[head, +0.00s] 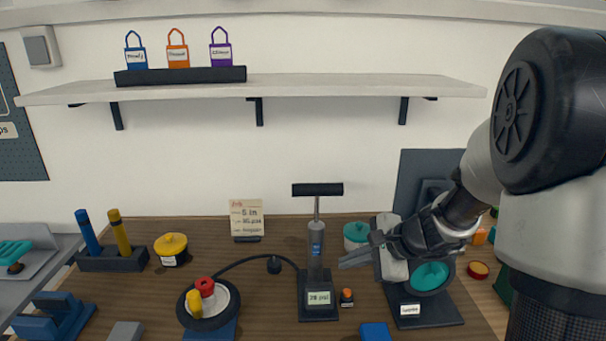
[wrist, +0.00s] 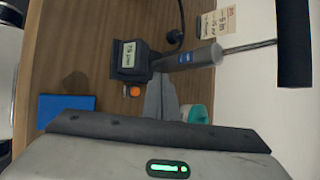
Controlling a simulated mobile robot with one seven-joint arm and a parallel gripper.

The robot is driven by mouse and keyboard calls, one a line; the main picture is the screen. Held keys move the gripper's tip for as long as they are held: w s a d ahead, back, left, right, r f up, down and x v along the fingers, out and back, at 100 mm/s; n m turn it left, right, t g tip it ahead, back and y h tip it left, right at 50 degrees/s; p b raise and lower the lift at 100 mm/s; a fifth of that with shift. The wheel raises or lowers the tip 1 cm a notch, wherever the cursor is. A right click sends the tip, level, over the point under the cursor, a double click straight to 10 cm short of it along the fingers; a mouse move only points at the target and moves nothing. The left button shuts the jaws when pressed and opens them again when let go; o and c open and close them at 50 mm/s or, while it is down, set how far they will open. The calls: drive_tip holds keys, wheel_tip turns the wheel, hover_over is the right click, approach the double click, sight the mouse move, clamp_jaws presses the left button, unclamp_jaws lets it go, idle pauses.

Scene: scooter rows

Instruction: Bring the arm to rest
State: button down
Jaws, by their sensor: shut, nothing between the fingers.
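My gripper (head: 356,260) is shut and empty. In the head view it points left from the right side of the workbench, above the table and just right of the pump (head: 316,250). In the wrist view its closed fingers (wrist: 160,98) point toward the pump's base. My arm comes in from the right and hides part of the bench and a dark panel behind it. A teal cup-like thing (head: 431,277) on a dark labelled stand (head: 440,312) shows below my wrist, partly covered by it.
A small orange-capped bottle (head: 347,298), a teal-lidded jar (head: 355,232) and a blue block (head: 375,332) lie close by. A wheel (head: 208,305), yellow jar (head: 172,249) and card (head: 246,218) are further left. A shelf (head: 300,88) spans the wall above.

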drive_tip(key=s+a+r+n+g+h+p, duration=0.2)
drive_tip(key=s+a+r+n+p, duration=0.25)
drive_tip(key=s+r+n, duration=0.75)
drive_tip(key=s+d+r+n+t+h+p, duration=0.1)
drive_tip(key=s+d+r+n+h, duration=0.3)
drive_tip(key=s+r, duration=0.4)
drive_tip(key=s+d+p, duration=0.1)
drive_tip(key=s, duration=0.3)
drive_tip(key=shift+s+r+n, duration=0.2)
drive_tip(key=shift+r+n, duration=0.05)
drive_tip(key=shift+n, duration=0.15)
